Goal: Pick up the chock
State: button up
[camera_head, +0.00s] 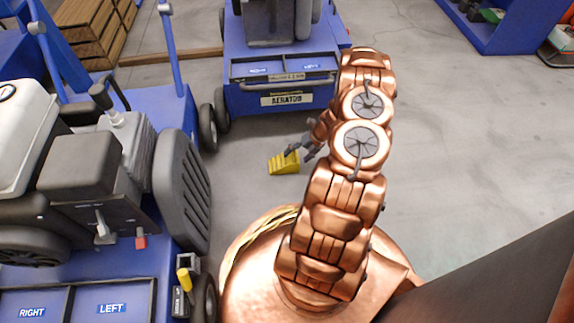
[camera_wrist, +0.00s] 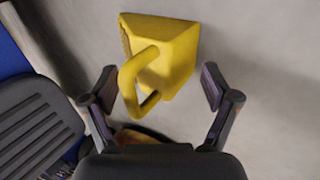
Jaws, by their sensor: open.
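The yellow chock (camera_head: 284,163) sits on the grey floor in front of the blue aerator in the head view, with a ribbed slope. In the wrist view the chock (camera_wrist: 178,52) lies ahead of my gripper, and its yellow loop handle (camera_wrist: 130,82) points toward me. My gripper (camera_wrist: 158,88) is open, with one dark finger on each side of the handle. The handle's lower part reaches between the fingers, nearer the left one, and no contact shows. In the head view my gripper (camera_head: 309,148) is small, just right of the chock.
A blue aerator (camera_head: 280,90) with black wheels stands behind the chock. Another blue machine (camera_head: 110,200) fills the left side, and its wheel (camera_head: 208,127) is left of the chock. A blue shelf unit (camera_head: 500,30) stands at the back right.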

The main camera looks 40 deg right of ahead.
jog(key=shift+w+a+f, duration=0.1)
jog(key=shift+f, duration=0.1)
jog(key=shift+c, duration=0.2)
grip_shut()
dwell(0.5)
